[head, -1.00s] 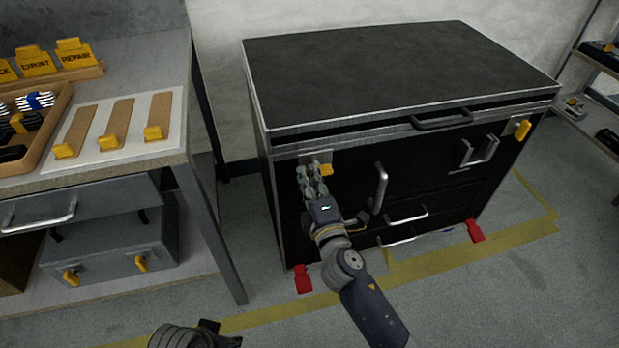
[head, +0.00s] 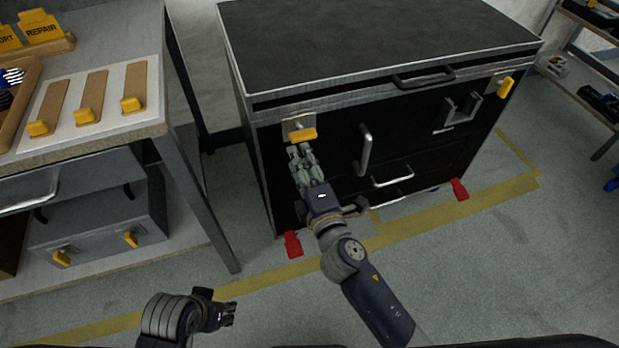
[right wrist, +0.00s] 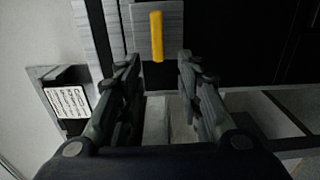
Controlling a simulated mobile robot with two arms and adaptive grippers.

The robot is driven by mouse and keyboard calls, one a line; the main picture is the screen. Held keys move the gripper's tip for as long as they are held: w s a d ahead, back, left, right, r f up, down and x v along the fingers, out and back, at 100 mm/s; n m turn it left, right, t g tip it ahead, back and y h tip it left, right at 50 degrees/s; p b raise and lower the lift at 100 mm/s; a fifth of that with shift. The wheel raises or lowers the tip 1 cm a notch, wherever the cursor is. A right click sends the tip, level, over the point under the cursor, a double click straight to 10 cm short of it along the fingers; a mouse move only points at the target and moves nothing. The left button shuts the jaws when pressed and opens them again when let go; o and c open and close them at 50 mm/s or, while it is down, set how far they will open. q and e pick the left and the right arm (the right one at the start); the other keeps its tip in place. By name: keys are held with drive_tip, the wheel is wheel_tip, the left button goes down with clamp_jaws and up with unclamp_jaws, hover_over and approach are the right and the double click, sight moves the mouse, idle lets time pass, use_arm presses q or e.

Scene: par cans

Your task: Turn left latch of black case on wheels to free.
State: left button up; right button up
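The black case on wheels (head: 375,50) stands on the floor with its front towards me. Its left latch (head: 302,135) is a yellow handle on a metal plate at the upper left of the front. The handle lies sideways across the plate; it also shows in the right wrist view (right wrist: 156,36). My right gripper (head: 298,153) is just below the latch. Its fingers (right wrist: 160,75) are apart with nothing between them, and the handle is beyond their tips. My left gripper (head: 230,313) hangs low, away from the case; its finger opening is too small to tell.
Metal handles (head: 365,150) and a bracket (head: 460,113) stick out of the front. Red pedals (head: 293,244) are at the bottom. A workbench (head: 150,125) stands at the left, with floor clear in front.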

drive_tip(key=v, duration=0.6)
idle(0.4)
